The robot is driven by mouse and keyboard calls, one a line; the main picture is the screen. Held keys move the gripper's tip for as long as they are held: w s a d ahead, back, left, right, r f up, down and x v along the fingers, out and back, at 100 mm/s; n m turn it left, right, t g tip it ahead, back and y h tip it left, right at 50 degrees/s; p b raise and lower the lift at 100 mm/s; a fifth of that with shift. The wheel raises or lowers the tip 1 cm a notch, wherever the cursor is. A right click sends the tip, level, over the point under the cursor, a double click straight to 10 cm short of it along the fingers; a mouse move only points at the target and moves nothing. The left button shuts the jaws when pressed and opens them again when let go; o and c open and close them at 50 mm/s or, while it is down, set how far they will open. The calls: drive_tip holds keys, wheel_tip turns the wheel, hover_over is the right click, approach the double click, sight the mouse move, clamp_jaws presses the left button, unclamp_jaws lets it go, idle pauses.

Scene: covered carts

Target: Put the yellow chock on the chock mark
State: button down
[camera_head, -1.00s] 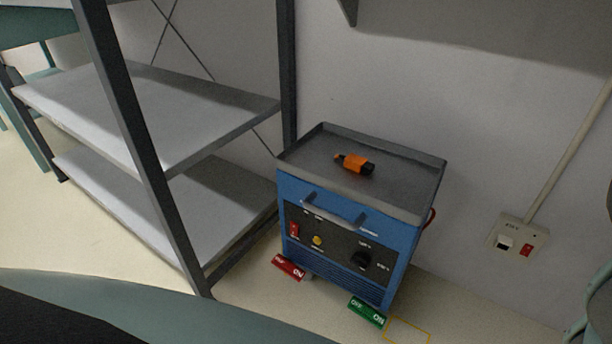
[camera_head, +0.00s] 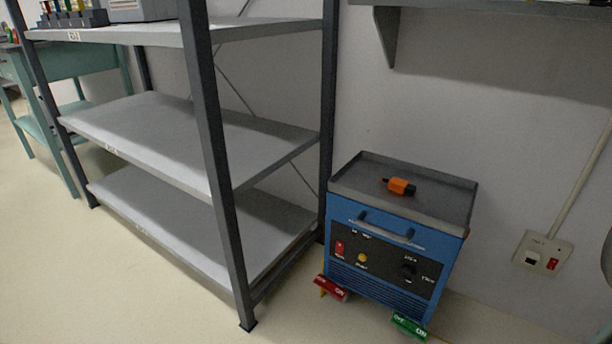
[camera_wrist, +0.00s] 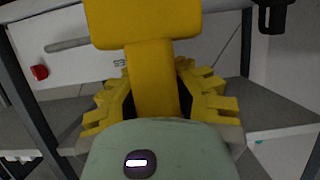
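A yellow T-shaped piece, which looks like the yellow chock (camera_wrist: 146,25), fills the upper middle of the wrist view. Its narrower stem runs down between the yellow ridged fingers of my gripper (camera_wrist: 160,98). The fingers curve in on both sides of the stem and appear shut on it. The block end is held out beyond the fingers. My gripper and the chock do not show in the head view. The chock mark is not in view now.
A blue cart (camera_head: 392,265) stands by the wall with an orange and black tool (camera_head: 399,187) on its tray top. A red pedal (camera_head: 331,288) and a green pedal (camera_head: 409,325) stick out at its base. A grey shelf rack (camera_head: 207,130) stands left; floor before it is clear.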

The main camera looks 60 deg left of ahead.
drive_tip(key=shift+w+a+r+p, duration=0.15)
drive_tip(key=shift+w+r+p, duration=0.05)
drive_tip(key=shift+w+r, duration=0.2)
drive_tip(key=shift+w+a+r+p, duration=0.15)
drive_tip(key=shift+w+r, duration=0.1)
drive_tip(key=shift+w, duration=0.25)
drive_tip(key=shift+a+r+n+p, duration=0.1)
drive_tip(key=shift+r+n+p, duration=0.2)
drive_tip(key=shift+p, duration=0.1)
drive_tip(key=shift+n+t+y, duration=0.3)
drive_tip(key=shift+n+t, duration=0.1)
drive_tip(key=shift+t, duration=0.2)
drive_tip(key=w+r+p, duration=0.1)
drive_tip(key=r, duration=0.1)
drive_tip(key=w+a+r+p, duration=0.1)
drive_tip(key=w+r+p, duration=0.1)
drive_tip(key=shift+w, duration=0.15)
drive_tip(key=shift+w+a, duration=0.1)
drive_tip(key=shift+a, duration=0.1)
